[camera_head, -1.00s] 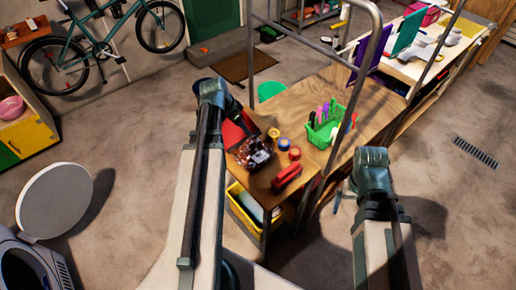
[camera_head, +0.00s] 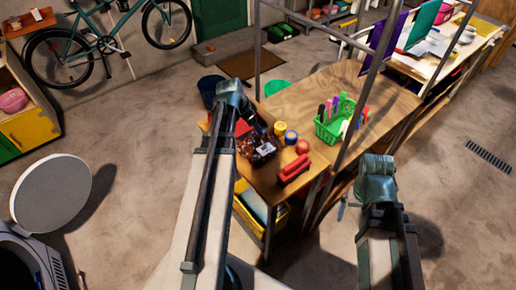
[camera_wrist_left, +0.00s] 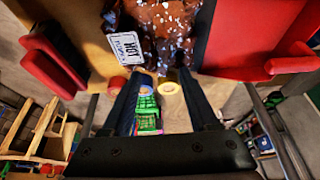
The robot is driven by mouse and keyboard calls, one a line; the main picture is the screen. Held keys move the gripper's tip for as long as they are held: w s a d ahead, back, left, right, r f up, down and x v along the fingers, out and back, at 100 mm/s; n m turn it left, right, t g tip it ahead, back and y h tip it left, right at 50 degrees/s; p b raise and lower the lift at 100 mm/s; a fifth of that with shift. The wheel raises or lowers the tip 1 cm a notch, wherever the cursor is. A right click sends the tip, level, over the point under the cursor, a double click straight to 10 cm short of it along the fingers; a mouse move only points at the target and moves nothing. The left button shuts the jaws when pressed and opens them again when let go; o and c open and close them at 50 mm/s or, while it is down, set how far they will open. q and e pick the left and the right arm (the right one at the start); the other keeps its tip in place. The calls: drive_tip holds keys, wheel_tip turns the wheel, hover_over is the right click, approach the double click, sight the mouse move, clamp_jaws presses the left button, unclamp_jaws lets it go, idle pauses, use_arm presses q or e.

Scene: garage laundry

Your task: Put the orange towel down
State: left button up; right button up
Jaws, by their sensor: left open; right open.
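I cannot make out an orange towel in either view. My left gripper (camera_wrist_left: 160,78) is open in the left wrist view, its two dark fingers apart with no towel between them. It hangs over the workbench (camera_head: 305,95), close to a dark brown, lumpy pack with a white label (camera_wrist_left: 124,46). In the head view the left arm hides most of that gripper. My right gripper (camera_head: 343,208) is open to the right of the bench's front corner, low and mostly hidden by its own arm. I see no towel at it.
On the bench are a red stapler-like object (camera_head: 294,169), small round tubs (camera_head: 291,137) and a green basket (camera_head: 330,126) of tools. A yellow bin (camera_head: 247,208) sits beneath. Metal posts rise at the bench.

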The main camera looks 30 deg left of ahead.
sight(256, 134)
use_arm(q)
drive_tip(key=shift+s+a+b+x, duration=0.1)
drive_tip(key=shift+a+b+x, duration=0.05)
drive_tip(key=shift+b+x, duration=0.75)
drive_tip(key=shift+s+a+b+x, duration=0.1)
drive_tip(key=shift+b+x, duration=0.75)
drive_tip(key=shift+x, duration=0.05)
drive_tip(key=shift+s+a+b+x, duration=0.1)
drive_tip(key=shift+a+b+x, duration=0.05)
drive_tip(key=shift+b+x, duration=0.7)
drive_tip(key=shift+d, duration=0.1)
drive_tip(key=shift+c, duration=0.2)
clamp_jaws()
